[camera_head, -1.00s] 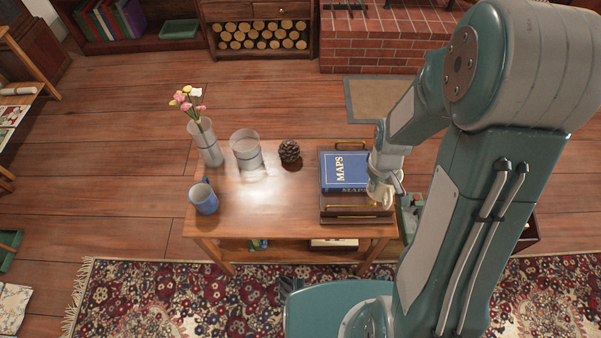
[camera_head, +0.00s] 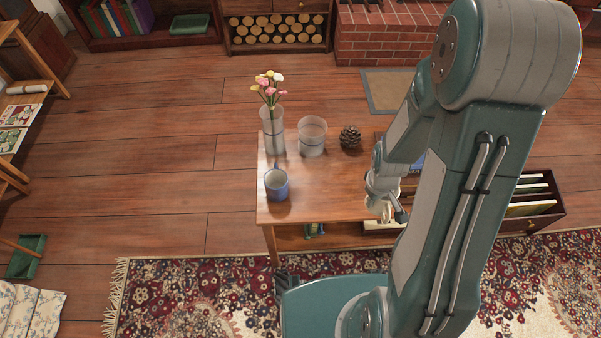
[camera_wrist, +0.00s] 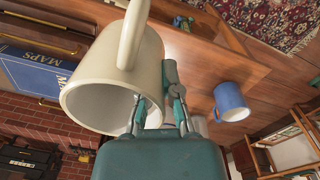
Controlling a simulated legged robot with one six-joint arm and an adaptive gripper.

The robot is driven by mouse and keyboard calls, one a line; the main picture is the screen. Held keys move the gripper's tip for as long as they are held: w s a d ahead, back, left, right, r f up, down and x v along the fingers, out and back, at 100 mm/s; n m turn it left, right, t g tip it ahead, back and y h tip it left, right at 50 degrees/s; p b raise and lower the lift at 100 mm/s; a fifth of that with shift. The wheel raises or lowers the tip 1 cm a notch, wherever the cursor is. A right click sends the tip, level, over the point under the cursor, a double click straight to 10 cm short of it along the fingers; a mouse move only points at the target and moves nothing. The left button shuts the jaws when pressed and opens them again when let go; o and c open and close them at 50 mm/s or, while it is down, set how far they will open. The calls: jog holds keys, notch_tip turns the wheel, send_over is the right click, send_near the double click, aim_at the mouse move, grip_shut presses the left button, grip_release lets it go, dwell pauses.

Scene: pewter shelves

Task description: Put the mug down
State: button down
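A cream mug (camera_wrist: 146,70) fills the upper middle of the wrist view, tilted there, with its handle at the top and its opening showing. My gripper (camera_wrist: 158,105) is shut on the mug's wall, one finger at the rim opening and the other outside. In the head view my gripper (camera_head: 381,198) hangs over the right front part of the wooden table (camera_head: 325,193), and a little of the cream mug (camera_head: 385,215) shows below it. Whether the mug touches anything below is hard to tell. A blue mug (camera_head: 277,185) stands on the table's left front.
A flower vase (camera_head: 272,128), a clear glass (camera_head: 312,137) and a pinecone (camera_head: 350,138) stand along the table's back. The blue MAPS book (camera_wrist: 35,72) is mostly hidden by my arm in the head view. The table's middle is clear.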

jog(key=shift+w+a+f, duration=0.15)
jog(key=shift+f, duration=0.05)
jog(key=w+a+f, duration=0.2)
jog(key=w+f, duration=0.1)
jog(key=w+a+f, duration=0.2)
jog(key=w+f, duration=0.1)
jog(key=w, duration=0.1)
jog(key=w+a+f, duration=0.3)
jog(key=shift+w, duration=0.2)
jog(key=f, duration=0.3)
jog(key=shift+w+d, duration=0.2)
jog(key=shift+d, duration=0.05)
jog(key=shift+a+f, duration=0.15)
jog(key=shift+f, duration=0.2)
jog(key=shift+a, duration=0.4)
jog(key=shift+f, duration=0.1)
